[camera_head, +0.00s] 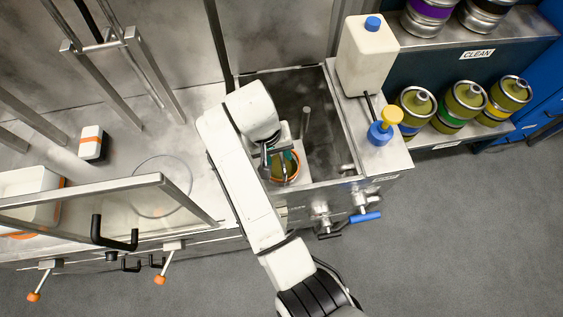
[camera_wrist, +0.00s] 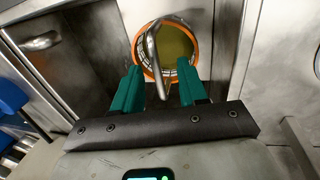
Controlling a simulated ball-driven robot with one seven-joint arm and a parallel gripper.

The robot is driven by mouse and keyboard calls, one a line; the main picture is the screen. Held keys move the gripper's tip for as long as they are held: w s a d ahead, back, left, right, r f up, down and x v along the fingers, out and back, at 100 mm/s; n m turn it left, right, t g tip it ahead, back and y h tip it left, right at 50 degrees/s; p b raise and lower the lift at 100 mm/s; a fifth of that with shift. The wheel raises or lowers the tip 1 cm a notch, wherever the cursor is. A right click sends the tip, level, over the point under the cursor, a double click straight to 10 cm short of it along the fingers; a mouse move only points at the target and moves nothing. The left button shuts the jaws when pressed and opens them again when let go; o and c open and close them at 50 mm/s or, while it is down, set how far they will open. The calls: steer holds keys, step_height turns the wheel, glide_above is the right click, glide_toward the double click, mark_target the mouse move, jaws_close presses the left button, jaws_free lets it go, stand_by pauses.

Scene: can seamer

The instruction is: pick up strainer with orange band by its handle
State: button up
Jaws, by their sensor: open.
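The strainer with the orange band (camera_head: 295,178) is in the sink basin in the head view, partly hidden by my arm and gripper. In the wrist view its orange band (camera_wrist: 204,52) forms a ring around a yellow-green interior. The strainer's curved metal handle (camera_wrist: 151,45) rises over the ring, and its lower end lies between my fingers. My gripper (camera_wrist: 160,69) has teal fingers spread apart on either side of the handle, with gaps visible. In the head view my gripper (camera_head: 277,152) is over the strainer. I cannot tell whether either finger touches it.
A white jug (camera_head: 365,55) and a blue bottle with yellow top (camera_head: 382,130) stand on the right ledge. Kegs (camera_head: 463,102) sit on shelves beyond. A metal frame (camera_head: 90,195) stands left.

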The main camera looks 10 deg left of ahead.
mark_target(282, 159)
steer(key=shift+w+d+f+p, duration=0.1)
steer(key=shift+d+f, duration=0.15)
steer(key=shift+f, duration=0.7)
steer(key=shift+w+d+f+p, duration=0.1)
steer(key=shift+d+f, duration=0.2)
steer(key=shift+f, duration=0.6)
steer(key=shift+w+d+f+p, duration=0.1)
steer(key=shift+d+f, duration=0.15)
steer(key=shift+f, duration=0.7)
steer(key=shift+c, duration=0.2)
jaws_close()
